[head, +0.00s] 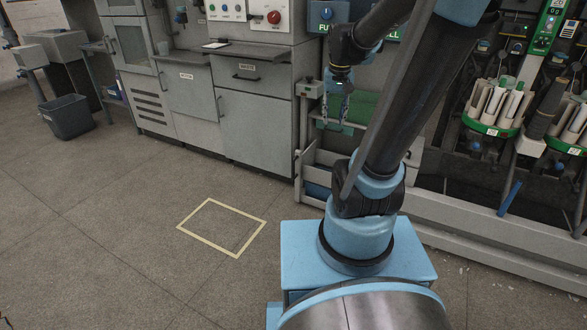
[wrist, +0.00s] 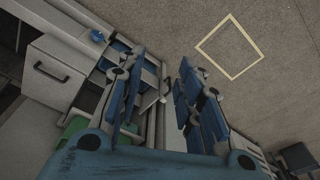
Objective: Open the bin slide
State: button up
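My gripper (head: 335,108) hangs fingers down beside the grey machine frame, just right of the cabinets. In the wrist view my gripper (wrist: 160,88) is open, its two blue and black fingers wide apart with nothing held. Pale grey rails and edges show between and beyond the fingers. A green surface (head: 366,106) lies behind my gripper, partly hidden by my arm. A low grey trough with a blue inside (head: 317,190) sits below it. No part is clearly marked as the bin slide, so I cannot tell which it is or whether anything touches it.
A yellow floor outline (head: 238,256) lies on clear floor. Cone holders (head: 493,105) stand right. A dark bin (head: 67,117) stands far left.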

jog(key=w+a+f, duration=0.2)
jog(key=w, duration=1.3)
jog(key=m+g, duration=0.2)
jog(key=m, duration=0.1)
send_over(294, 162)
notch_tip(294, 162, down, 31)
jog(key=f, duration=1.7)
jog(key=shift+w+a+f, duration=0.1)
jog(key=shift+w+f, duration=0.15)
jog(key=shift+w, duration=0.1)
grip_shut()
